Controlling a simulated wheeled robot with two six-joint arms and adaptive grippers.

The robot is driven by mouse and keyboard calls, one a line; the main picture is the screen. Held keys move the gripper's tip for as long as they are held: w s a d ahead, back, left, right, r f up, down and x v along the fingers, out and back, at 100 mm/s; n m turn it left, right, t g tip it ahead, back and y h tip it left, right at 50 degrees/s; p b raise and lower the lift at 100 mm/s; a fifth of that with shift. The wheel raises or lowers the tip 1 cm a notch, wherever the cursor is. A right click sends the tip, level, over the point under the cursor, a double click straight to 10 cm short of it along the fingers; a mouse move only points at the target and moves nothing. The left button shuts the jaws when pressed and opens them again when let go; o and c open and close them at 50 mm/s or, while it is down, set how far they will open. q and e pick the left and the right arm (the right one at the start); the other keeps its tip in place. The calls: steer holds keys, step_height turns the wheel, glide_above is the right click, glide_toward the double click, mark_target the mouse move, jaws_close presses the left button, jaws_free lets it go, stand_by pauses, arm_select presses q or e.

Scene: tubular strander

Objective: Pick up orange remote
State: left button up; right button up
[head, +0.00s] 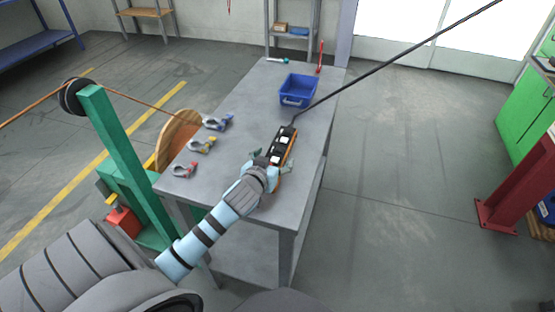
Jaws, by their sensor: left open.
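The orange remote (285,146), with a black face and light buttons, lies on the grey table (230,155) near its right edge. A black cable (400,53) runs from its far end up to the upper right. My left gripper (270,158) is open at the near end of the remote, its fingers apart on either side. The wrist and fingers hide part of that near end. I cannot tell whether the fingers touch it. My right gripper is not in view.
Three clamp-like tools, blue (218,122), yellow (202,145) and red (184,170), lie along the table's left side. A blue bin (298,90) stands beyond the remote. A green post (125,150) with a pulley stands left of the table. Open floor lies to the right.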

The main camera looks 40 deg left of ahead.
arm_select(q)
steer(key=shift+s+r, duration=0.1)
steer(key=c, duration=1.6)
